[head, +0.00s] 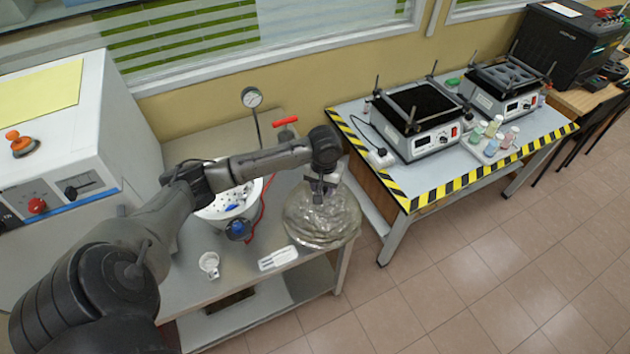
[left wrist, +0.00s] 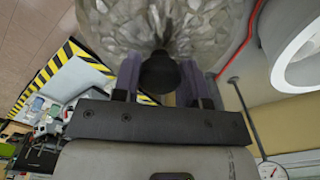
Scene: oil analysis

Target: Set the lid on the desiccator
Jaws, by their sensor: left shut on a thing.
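The clear faceted glass lid (head: 322,220) is at the right end of the near table, partly past its edge in the head view. My left gripper (head: 322,190) is above it, shut on its dark knob. In the left wrist view the fingers (left wrist: 160,78) clasp the knob (left wrist: 160,72) from both sides, with the glass lid (left wrist: 160,25) beyond. I cannot tell whether the lid touches the table. The desiccator (head: 212,212) is a white round vessel left of the lid, open at the top and partly hidden by my arm. Its white rim (left wrist: 297,45) also shows in the left wrist view.
A blue valve (head: 238,229) and red hose (head: 263,207) are at the desiccator. A gauge (head: 251,97) stands behind it. A small white cup (head: 209,263) and a white label card (head: 278,258) lie in front. A table with hotplates (head: 420,120) stands to the right.

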